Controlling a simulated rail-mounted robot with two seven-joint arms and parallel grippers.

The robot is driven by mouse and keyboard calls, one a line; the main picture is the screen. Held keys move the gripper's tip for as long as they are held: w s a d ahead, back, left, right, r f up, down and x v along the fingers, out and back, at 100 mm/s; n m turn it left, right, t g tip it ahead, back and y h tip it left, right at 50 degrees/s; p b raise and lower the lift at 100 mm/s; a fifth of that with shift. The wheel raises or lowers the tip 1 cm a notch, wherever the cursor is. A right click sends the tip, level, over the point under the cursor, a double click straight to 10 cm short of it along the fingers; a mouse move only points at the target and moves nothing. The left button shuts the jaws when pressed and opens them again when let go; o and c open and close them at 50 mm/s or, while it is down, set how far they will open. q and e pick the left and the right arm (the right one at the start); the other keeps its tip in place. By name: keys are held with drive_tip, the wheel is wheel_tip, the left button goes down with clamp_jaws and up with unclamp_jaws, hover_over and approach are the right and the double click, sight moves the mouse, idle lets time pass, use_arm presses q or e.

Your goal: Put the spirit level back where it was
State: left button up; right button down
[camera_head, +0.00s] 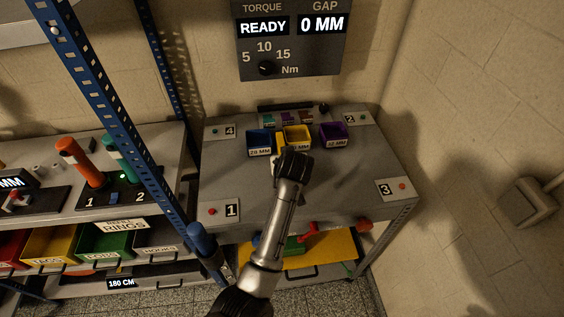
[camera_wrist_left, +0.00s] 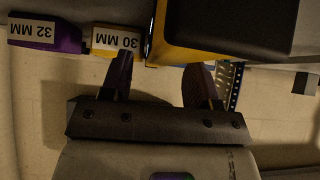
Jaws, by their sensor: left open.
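I cannot make out the spirit level for certain in either view. My left gripper (camera_head: 292,160) is over the grey table (camera_head: 250,185), at the front of the bins. In the left wrist view the fingers of my left gripper (camera_wrist_left: 158,76) are apart, with nothing seen between them. A yellow block with a dark face (camera_wrist_left: 185,53) is close beyond the fingers there; I cannot tell what it is. A yellow piece (camera_head: 281,143) shows beside the yellow bin in the head view, partly behind the gripper. My right gripper is not in view.
Blue (camera_head: 260,140), yellow (camera_head: 298,132) and purple (camera_head: 333,136) bins stand on the table. Numbered plates mark its corners. A blue rack post (camera_head: 122,125) and a shelf with coloured bins are at left. A yellow tray (camera_head: 340,249) with tools is below.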

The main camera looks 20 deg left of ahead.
use_arm(q)
drive_tip(key=shift+x, duration=1.3)
clamp_jaws()
